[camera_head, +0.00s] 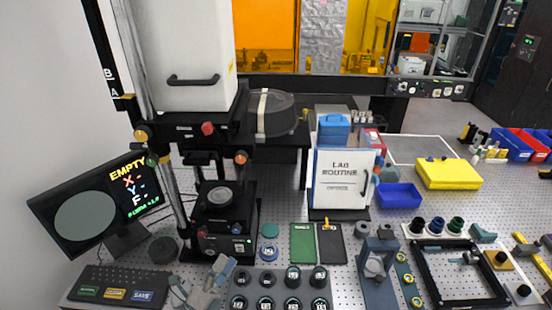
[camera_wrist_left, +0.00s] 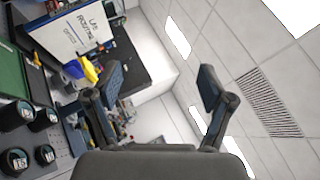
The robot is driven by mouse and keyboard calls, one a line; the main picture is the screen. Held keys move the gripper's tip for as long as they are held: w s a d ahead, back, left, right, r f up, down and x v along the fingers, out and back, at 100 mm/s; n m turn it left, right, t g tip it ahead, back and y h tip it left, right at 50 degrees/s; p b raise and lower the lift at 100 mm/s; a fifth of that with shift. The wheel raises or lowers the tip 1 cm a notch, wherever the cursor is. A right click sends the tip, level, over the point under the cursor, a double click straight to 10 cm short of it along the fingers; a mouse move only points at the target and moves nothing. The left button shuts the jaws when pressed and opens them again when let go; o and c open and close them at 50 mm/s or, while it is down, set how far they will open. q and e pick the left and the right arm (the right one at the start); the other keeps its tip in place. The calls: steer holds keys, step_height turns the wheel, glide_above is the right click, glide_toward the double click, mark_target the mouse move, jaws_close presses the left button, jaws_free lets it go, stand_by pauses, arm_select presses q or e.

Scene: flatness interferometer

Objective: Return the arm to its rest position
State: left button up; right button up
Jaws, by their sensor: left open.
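My left gripper (camera_head: 217,277) is low in the head view, near the front edge of the bench, between the button panel and the rack of dark round pieces. In the left wrist view its two fingers (camera_wrist_left: 160,84) are spread wide apart with nothing between them. That view is turned on its side and looks past the fingers to the wall and ceiling. The monitor (camera_head: 85,220) at the left reads EMPTY. My right gripper is not in view.
A button panel (camera_head: 117,287) lies left of the gripper. A rack of dark round pieces (camera_head: 280,279) lies to its right; these also show in the wrist view (camera_wrist_left: 17,117). A LAB ROUTINE board (camera_head: 340,180) stands behind.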

arm_select(q)
steer(key=a+f+n+y, duration=0.9)
steer(key=n+y, duration=0.4)
steer(key=n, duration=0.2)
steer(key=s+a+f+n+g+y, duration=0.1)
steer(key=s+f+n+g, duration=0.15)
steer(key=f, duration=0.35)
steer(key=s+a+f+n+g+y, duration=0.1)
steer(key=s+a+f+n+g, duration=0.1)
steer(key=f+n+g, duration=0.3)
steer(key=s+d+f+n+g+h, duration=0.1)
steer(key=s+d+f+n+g, duration=0.1)
steer(key=s+f+g, duration=0.5)
steer(key=s+d+f+n+g+h, duration=0.1)
steer(key=s+d+f, duration=0.1)
steer(key=s+f, duration=0.65)
steer(key=s+f+g+b, duration=0.1)
steer(key=s+f, duration=0.1)
steer(key=f, duration=1.1)
steer(key=s+f+b, duration=0.1)
steer(key=s+f, duration=0.2)
steer(key=f, duration=1)
steer(key=s+a+f, duration=0.1)
steer(key=s+f, duration=0.7)
steer(key=s+a+f+g, duration=0.1)
steer(key=s+a+f, duration=0.1)
steer(key=s+f, duration=0.6)
steer(key=shift+s+a+y+b, duration=0.25)
steer(key=shift+a+y+b, duration=0.05)
steer(key=shift+b, duration=0.15)
